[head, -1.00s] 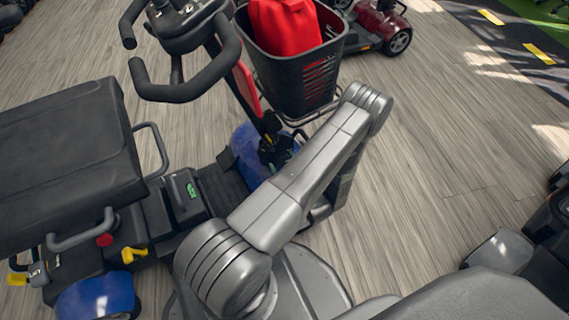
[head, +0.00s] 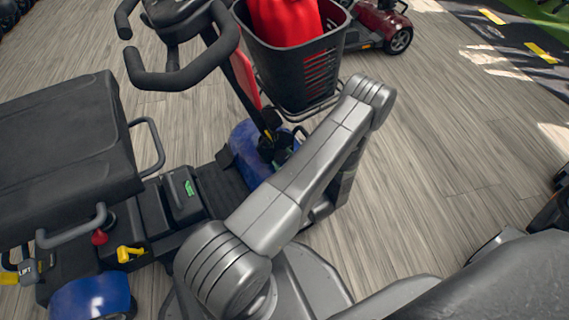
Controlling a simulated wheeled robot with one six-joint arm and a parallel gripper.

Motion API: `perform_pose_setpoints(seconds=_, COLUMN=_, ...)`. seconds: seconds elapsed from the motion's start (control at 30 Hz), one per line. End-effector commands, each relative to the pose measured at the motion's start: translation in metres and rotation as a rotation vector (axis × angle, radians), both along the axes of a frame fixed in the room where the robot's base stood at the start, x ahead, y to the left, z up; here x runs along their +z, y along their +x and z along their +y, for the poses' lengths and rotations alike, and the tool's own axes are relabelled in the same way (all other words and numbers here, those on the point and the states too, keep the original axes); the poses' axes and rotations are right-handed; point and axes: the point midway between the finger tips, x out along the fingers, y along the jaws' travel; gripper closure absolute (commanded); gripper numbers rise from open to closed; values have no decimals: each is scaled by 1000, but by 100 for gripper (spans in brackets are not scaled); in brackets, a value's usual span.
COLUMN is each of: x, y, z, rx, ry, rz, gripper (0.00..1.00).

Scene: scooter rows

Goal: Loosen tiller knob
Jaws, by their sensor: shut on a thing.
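The blue scooter's tiller (head: 232,68) rises from its front deck to black looped handlebars (head: 180,75). At the tiller's foot, above the blue front cover (head: 245,140), is a dark joint with a small yellow mark. My gripper (head: 277,148) shows only as a small dark shape there, partly behind my grey arm. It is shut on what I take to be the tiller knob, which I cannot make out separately. The fingertips are not clear.
A black basket (head: 335,50) holding a red bag (head: 285,22) hangs close above my arm. The scooter's black seat (head: 65,150) is at left, with a yellow lever (head: 130,253) below. A dark red scooter (head: 378,25) stands behind. Floor at right (head: 450,130) is open.

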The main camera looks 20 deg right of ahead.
Motion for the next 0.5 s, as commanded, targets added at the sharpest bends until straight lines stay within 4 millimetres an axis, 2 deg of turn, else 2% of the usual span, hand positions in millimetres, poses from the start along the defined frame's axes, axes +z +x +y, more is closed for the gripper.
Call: perform_pose_setpoints(seconds=0.5, x=-2, y=0, z=0, rx=0, ry=-488, rz=-28, gripper=74)
